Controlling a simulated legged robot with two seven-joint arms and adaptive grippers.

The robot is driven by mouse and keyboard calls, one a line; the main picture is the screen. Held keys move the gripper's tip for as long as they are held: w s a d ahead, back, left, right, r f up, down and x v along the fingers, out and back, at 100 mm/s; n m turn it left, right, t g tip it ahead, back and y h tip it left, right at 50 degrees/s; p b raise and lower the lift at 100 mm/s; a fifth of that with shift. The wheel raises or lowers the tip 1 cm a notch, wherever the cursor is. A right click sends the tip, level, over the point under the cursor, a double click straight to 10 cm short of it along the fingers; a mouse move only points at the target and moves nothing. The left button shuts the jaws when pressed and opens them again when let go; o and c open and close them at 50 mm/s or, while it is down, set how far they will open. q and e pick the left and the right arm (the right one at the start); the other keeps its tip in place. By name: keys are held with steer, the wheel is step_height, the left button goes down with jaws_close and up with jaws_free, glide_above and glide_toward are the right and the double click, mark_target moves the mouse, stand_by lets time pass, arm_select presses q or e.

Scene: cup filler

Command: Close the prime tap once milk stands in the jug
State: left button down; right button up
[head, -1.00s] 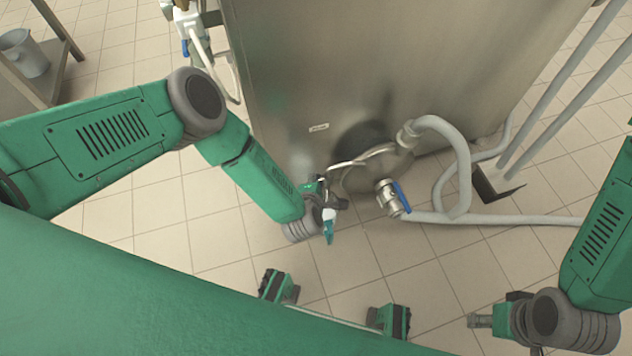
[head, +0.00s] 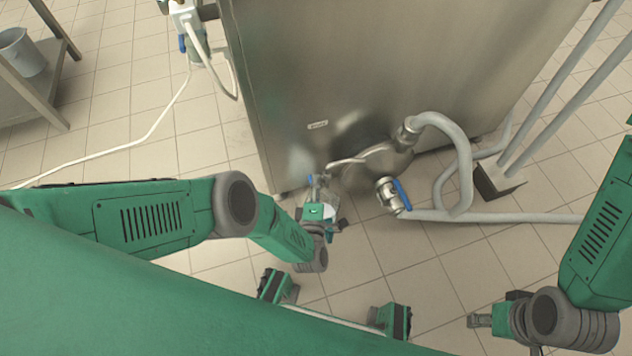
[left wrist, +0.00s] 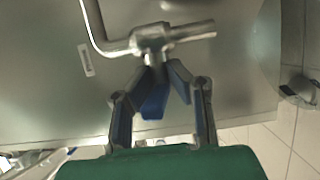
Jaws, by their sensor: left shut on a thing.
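The prime tap shows in the left wrist view as a steel tee fitting (left wrist: 165,37) on a bent pipe, with a blue lever (left wrist: 154,100) below it. My left gripper (left wrist: 163,75) is shut on the blue lever, its fingers either side of it just under the fitting.
The steel tank (head: 400,60) stands just beyond. A round steel pump (head: 375,162), a blue-handled valve (head: 393,196) and a thick grey hose (head: 462,165) lie right of my left gripper. A white hose (head: 150,130) crosses the floor at left.

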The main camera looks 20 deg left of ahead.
arm_select(q)
steer(key=shift+s+d+f, duration=0.15)
steer(key=shift+d, duration=0.15)
stand_by(0.4)
steer(key=c, duration=1.5)
jaws_free()
steer(key=shift+c, duration=0.2)
steer(key=shift+a, duration=0.1)
steer(key=v, duration=0.7)
steer(key=shift+s, duration=0.2)
steer(key=shift+f, duration=0.1)
